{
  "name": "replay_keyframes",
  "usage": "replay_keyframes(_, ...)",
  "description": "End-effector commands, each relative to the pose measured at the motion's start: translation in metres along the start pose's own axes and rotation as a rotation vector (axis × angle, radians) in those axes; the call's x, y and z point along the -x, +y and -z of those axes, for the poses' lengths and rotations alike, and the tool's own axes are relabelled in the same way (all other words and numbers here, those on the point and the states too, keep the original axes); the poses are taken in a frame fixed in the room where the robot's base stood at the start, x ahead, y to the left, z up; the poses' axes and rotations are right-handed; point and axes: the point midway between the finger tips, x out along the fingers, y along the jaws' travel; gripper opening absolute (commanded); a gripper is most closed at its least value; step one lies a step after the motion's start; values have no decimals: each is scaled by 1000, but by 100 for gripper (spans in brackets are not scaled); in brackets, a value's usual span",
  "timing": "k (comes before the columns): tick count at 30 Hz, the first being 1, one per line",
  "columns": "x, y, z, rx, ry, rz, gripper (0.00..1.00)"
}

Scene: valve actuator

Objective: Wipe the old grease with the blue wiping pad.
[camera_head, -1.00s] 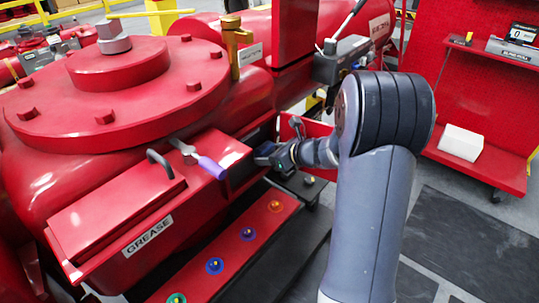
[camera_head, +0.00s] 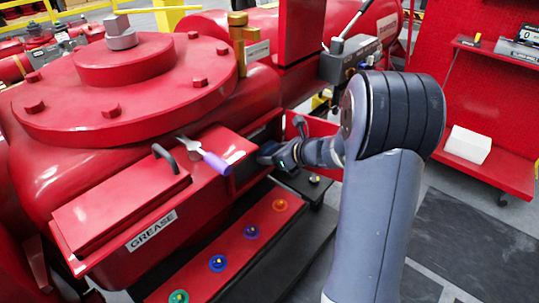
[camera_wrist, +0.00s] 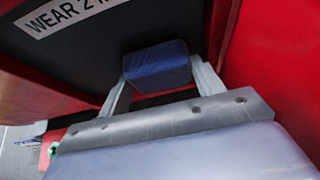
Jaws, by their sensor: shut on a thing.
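The blue wiping pad (camera_wrist: 157,66) is between the two fingers of my gripper (camera_wrist: 162,82) in the wrist view. The gripper is shut on it, and the pad faces a dark surface inside a red frame. A white label reading "WEAR 2" (camera_wrist: 68,14) is on that dark surface at the upper left. In the head view my gripper (camera_head: 266,156) reaches into the dark opening at the right end of the red grease box (camera_head: 110,215). The pad is hidden there. I cannot make out the old grease in either view.
A spatula with a purple handle (camera_head: 216,163) lies on the box top beside a black handle (camera_head: 165,158). A red step (camera_head: 235,262) with several coloured rings runs below. Red walls flank the gripper closely in the wrist view. A red cart (camera_head: 490,165) stands at right.

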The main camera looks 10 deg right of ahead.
Motion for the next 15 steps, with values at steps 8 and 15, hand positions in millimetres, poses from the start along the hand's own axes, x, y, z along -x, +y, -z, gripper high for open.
replay_keyframes(8,-1,-15,-3,3,-6,4,45)
replay_keyframes(15,0,-5,-2,4,-8,4,45)
